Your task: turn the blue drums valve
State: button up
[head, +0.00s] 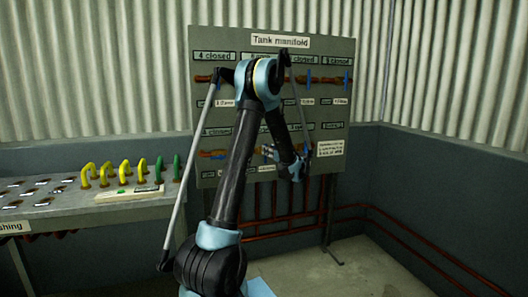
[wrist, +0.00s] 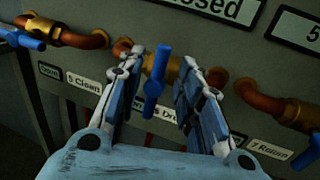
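A blue valve handle (wrist: 157,82) on a brass body stands roughly upright, slightly tilted, on the copper pipe in the middle of the wrist view. The label under it is partly hidden by my fingers; only letters like "Dr" show, so I cannot read it as drums for sure. My gripper (wrist: 160,74) is open, one finger on each side of this handle. Gaps show between handle and fingers. In the head view my gripper (head: 268,152) is small in front of the lower valve row of the Tank manifold board (head: 330,118), and my arm hides much of that row.
A further blue handle (wrist: 308,152) is at the right edge. A bench (head: 90,205) with yellow and green handles stands left. Red pipes (head: 400,235) run low on the right.

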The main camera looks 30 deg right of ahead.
jog(key=shift+w, duration=2.2)
grip_shut()
